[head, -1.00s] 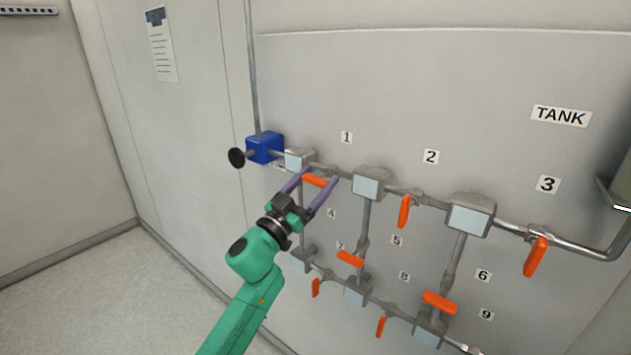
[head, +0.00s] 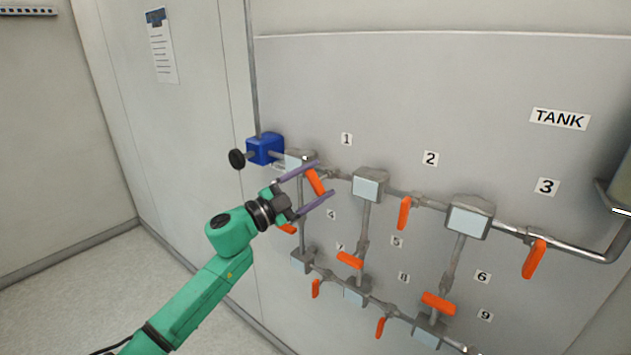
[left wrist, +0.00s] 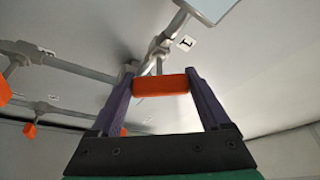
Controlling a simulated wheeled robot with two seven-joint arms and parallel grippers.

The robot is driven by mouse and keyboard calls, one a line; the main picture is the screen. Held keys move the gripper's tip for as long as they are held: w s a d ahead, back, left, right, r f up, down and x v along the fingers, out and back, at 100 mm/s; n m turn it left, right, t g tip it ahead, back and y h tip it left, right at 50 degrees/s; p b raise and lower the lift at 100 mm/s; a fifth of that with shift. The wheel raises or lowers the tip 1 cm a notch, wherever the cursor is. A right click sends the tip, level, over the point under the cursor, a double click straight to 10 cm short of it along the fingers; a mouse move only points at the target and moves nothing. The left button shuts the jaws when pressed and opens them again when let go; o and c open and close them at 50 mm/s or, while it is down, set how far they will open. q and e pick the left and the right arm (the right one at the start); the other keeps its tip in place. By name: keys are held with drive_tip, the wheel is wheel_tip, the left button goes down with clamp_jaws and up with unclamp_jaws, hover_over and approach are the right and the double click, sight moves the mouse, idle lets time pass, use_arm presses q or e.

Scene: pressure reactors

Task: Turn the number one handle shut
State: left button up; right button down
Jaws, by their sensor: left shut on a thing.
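The number one handle (head: 316,182) is an orange lever on the top pipe, below the "1" label (head: 346,138). It slants down to the right across the pipe line in the head view. My left gripper (head: 325,178) has its two purple fingers on either side of it. In the left wrist view the orange handle (left wrist: 160,86) spans the space between the fingertips (left wrist: 160,74) and touches both, so the gripper is shut on it. My right gripper is in neither view.
Other orange handles hang nearby, such as number two (head: 404,212) and number three (head: 535,258). A blue block (head: 264,149) with a black knob (head: 237,159) is left of handle one. Grey junction blocks (head: 370,184) join the pipes.

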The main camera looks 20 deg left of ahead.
use_arm(q)
drive_tip(key=m+g+p, duration=0.1)
drive_tip(key=m, duration=0.3)
drive_tip(key=shift+g, duration=0.3)
drive_tip(key=shift+m+g+y+p, duration=0.3)
drive_tip(key=shift+m+g+p, duration=0.35)
drive_tip(key=shift+m, duration=1.25)
drive_tip(key=shift+f, duration=0.1)
drive_tip(key=o, duration=1.2)
